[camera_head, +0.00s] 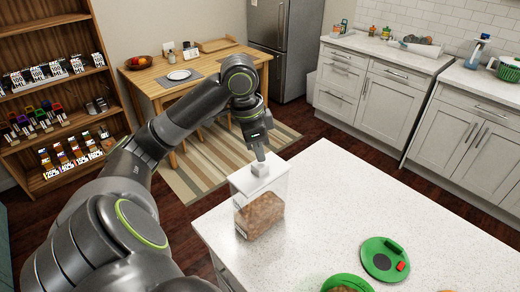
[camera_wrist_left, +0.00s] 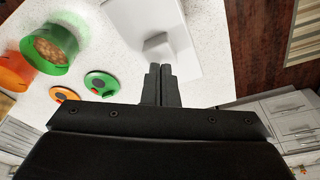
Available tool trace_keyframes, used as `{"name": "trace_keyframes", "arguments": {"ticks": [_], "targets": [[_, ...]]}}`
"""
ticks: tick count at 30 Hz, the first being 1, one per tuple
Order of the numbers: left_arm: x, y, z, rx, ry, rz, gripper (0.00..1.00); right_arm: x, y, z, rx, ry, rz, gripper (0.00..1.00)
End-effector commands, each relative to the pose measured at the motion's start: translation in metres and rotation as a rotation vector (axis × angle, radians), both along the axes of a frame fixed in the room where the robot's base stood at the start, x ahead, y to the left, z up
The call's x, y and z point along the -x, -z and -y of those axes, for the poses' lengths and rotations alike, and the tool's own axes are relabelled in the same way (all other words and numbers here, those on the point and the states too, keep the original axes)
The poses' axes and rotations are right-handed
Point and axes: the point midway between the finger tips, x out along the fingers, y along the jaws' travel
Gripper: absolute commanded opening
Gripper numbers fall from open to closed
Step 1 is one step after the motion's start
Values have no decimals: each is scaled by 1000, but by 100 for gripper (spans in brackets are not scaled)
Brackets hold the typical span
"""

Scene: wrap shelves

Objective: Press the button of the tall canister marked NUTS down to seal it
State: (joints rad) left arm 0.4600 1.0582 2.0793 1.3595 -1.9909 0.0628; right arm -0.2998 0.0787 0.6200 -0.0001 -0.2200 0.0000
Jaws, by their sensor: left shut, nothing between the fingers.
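The tall clear canister (camera_head: 260,214) stands upright on the white counter near its left edge, partly filled with brown pieces. Its lid (camera_head: 245,181) is white, with a block-like button (camera_head: 260,170) standing above it. I cannot read a NUTS mark. My left gripper (camera_head: 259,156) points down at the button, its fingers shut and empty. In the left wrist view the shut fingers (camera_wrist_left: 160,72) lie close to the button (camera_wrist_left: 156,42), over the white lid (camera_wrist_left: 135,15). I cannot tell whether they touch it. My right gripper is not in view.
A green round lid (camera_head: 384,261) and a green container (camera_wrist_left: 46,56) lie on the counter (camera_head: 330,190). An orange lid (camera_wrist_left: 64,94) and orange container (camera_wrist_left: 12,75) are nearby. The counter right of the canister is clear. A dining table (camera_head: 150,85) stands behind.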

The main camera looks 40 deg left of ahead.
Motion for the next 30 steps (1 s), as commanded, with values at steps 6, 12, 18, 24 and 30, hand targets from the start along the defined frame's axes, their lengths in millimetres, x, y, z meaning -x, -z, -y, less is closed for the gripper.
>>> {"name": "trace_keyframes", "arguments": {"ticks": [6, 12, 18, 24, 30], "targets": [[0, 8, 0, 1, 0, -1, 0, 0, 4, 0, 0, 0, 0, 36], [0, 14, 0, 1, 0, -1, 0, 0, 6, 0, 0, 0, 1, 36], [0, 20, 0, 0, 0, -1, 0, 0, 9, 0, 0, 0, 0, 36], [0, 26, 0, 0, -1, -1, 0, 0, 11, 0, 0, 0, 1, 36], [0, 32, 0, 2, 0, -1, 0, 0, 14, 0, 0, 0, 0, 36]]}}
